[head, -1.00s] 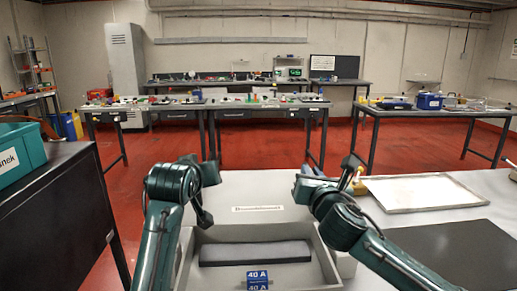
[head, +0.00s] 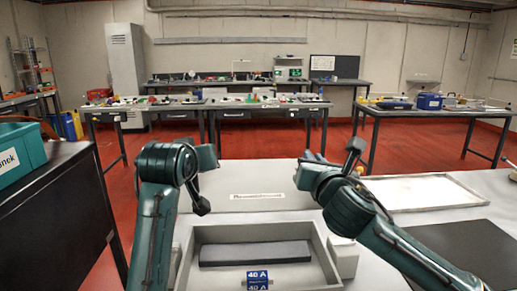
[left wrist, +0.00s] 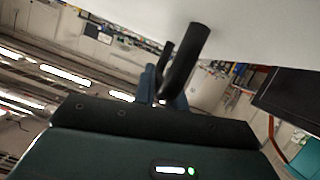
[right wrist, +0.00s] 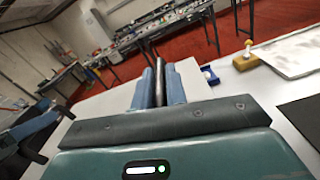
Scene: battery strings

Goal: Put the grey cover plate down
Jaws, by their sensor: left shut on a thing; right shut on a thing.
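The pale grey cover plate (head: 250,178) with a white label lies flat between my two arms, beyond the open grey box (head: 335,268). I cannot tell whether it touches the table. My right gripper (head: 310,167) is at the plate's right end. In the right wrist view its blue fingers (right wrist: 159,88) are shut around a dark handle. My left gripper's fingers are hidden in the head view. The left wrist view shows them (left wrist: 160,88) shut at a dark handle (left wrist: 186,58) beside the plate's pale face (left wrist: 255,25).
The box holds a dark slab (head: 255,253), with a blue "40 A" block (head: 257,280) at its front. A shallow pale tray (head: 425,193) and a dark mat (head: 450,250) lie to the right. A teal bin (head: 20,155) stands on the left.

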